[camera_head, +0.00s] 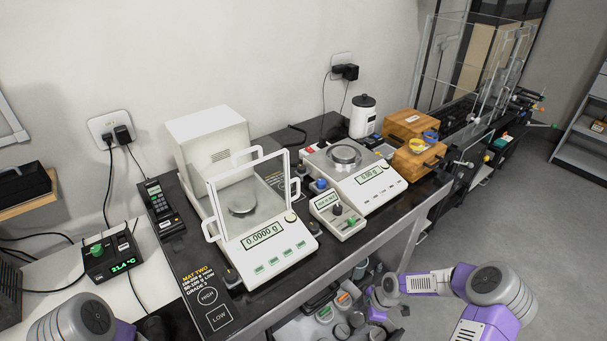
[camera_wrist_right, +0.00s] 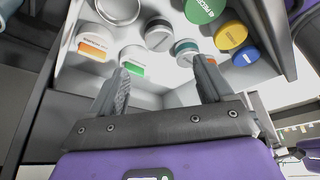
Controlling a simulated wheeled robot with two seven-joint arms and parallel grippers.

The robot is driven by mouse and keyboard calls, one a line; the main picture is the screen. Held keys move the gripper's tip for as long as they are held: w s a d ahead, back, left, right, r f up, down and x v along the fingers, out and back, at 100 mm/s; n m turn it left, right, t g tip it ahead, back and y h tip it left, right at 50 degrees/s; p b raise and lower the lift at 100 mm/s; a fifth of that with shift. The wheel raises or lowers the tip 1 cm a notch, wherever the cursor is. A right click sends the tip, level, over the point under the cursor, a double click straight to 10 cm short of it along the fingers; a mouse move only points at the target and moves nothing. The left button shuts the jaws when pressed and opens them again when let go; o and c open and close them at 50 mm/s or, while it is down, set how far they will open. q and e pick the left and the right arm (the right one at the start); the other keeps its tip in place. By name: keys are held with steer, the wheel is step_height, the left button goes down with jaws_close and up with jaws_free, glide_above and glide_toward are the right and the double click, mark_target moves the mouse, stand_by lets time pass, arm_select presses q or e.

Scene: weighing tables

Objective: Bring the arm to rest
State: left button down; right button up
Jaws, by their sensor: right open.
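My right arm (camera_head: 430,283), purple and grey, comes in from the right in the head view. Its gripper (camera_head: 376,308) is low in front of the bench, over or beside an open drawer (camera_head: 290,329) of jars. In the right wrist view the gripper (camera_wrist_right: 159,75) has its two dark fingers spread with nothing between them. Beyond the fingers are a jar with an orange label (camera_wrist_right: 95,42), one with a green label (camera_wrist_right: 132,60), and a green lid (camera_wrist_right: 203,10). Of my left arm only a rounded grey and purple link shows at the lower left; its gripper is out of view.
The bench carries a glass-shielded balance (camera_head: 262,235) reading 0.0000 g, a second balance (camera_head: 365,184), a small control box (camera_head: 338,215) and wooden blocks (camera_head: 415,158). The drawer's walls are close to the right gripper. Open floor (camera_head: 520,210) lies to the right.

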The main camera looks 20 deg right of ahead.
steer(key=s+a+r+m+y+p, duration=0.1)
steer(key=s+a+m, duration=0.15)
steer(key=a, duration=0.45)
steer(key=s+a+r+m+y+p, duration=0.15)
steer(key=a+m, duration=0.25)
steer(key=a, duration=0.4)
steer(key=s+a+r+m+h+p, duration=0.1)
steer(key=s+a+m, duration=0.4)
steer(key=s+m, duration=0.5)
steer(key=shift+s+a+m+g+h+p, duration=0.25)
steer(key=shift+m+h+p, duration=0.2)
steer(key=shift+h+p, duration=0.35)
